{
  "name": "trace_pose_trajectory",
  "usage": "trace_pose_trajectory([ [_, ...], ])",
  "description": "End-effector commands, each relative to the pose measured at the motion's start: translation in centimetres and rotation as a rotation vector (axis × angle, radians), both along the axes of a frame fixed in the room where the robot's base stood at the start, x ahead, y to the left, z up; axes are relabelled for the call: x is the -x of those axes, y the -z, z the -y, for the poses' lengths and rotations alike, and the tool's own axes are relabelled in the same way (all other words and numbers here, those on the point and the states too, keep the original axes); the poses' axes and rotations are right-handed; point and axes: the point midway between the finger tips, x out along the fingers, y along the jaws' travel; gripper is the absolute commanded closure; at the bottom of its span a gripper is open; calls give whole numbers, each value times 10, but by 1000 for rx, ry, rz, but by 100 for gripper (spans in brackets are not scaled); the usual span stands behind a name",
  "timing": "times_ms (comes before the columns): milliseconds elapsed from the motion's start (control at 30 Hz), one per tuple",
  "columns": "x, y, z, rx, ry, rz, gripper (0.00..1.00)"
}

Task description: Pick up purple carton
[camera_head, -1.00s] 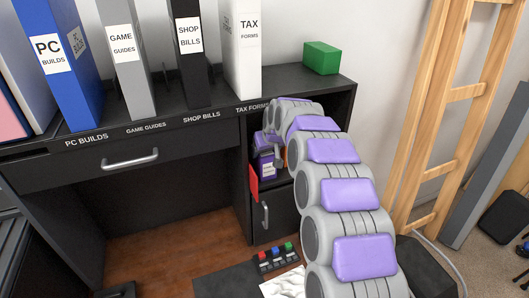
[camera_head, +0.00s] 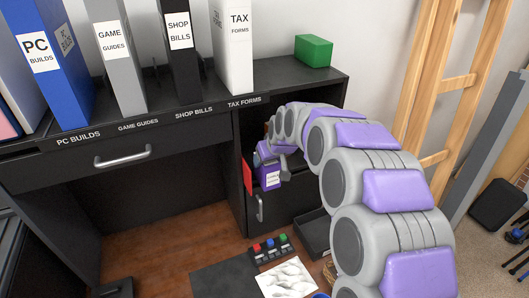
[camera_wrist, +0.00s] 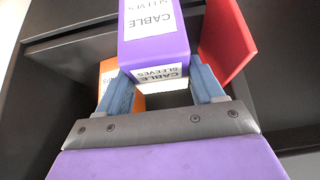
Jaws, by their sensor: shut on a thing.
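The purple carton (camera_wrist: 155,45) has white labels reading "CABLE SLEEVES". In the wrist view it sits between the two blue fingers of my gripper (camera_wrist: 163,88), which is shut on it. My arm hides part of the compartment. I cannot tell whether the carton is clear of the shelf.
A red item (camera_wrist: 229,38) stands close right of the carton in the wrist view, and an orange box (camera_wrist: 108,78) is behind at left. A green box (camera_head: 314,51) and several binders (camera_head: 235,55) stand on the desk. A dark tray (camera_head: 312,234) and papers (camera_head: 287,278) lie below.

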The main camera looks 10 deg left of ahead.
Motion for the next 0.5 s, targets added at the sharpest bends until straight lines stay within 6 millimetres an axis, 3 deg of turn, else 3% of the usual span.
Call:
trace_pose_trajectory([
  [500,48,-2,35,-2,1,1,93],
])
